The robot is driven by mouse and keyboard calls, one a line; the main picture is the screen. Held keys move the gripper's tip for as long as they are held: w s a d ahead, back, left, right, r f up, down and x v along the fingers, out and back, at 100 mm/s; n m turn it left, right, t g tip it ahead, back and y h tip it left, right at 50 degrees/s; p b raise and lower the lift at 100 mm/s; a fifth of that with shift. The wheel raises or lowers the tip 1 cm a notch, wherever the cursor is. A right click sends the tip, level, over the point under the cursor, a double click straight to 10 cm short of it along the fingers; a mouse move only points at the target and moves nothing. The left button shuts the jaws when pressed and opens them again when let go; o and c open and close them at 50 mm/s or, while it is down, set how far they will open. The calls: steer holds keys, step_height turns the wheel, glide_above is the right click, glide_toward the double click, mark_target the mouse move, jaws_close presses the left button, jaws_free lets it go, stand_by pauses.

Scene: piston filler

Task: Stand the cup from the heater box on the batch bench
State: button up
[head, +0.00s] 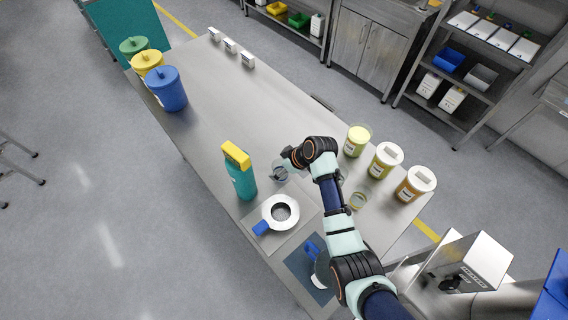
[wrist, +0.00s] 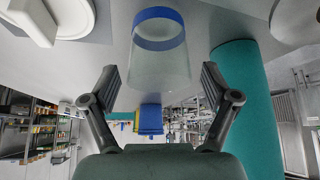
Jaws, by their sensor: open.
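A clear cup with a blue band (wrist: 158,62) stands between the two fingers of my gripper (wrist: 160,80) in the wrist view. The fingers are open, with a gap on both sides of the cup. That view looks upside down, with the bench surface at its top and the blue band at the cup's bench end. In the head view the clear cup (head: 280,174) shows on the batch bench (head: 215,125), beside my gripper (head: 285,162). The finger gap is too small to judge there. I cannot make out a heater box for certain.
A teal bottle with a yellow top (head: 240,175) stands close left of the cup.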

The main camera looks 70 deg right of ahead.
steer(key=p+v, duration=0.2)
steer(key=v, duration=1)
steer(key=shift+r, duration=0.1)
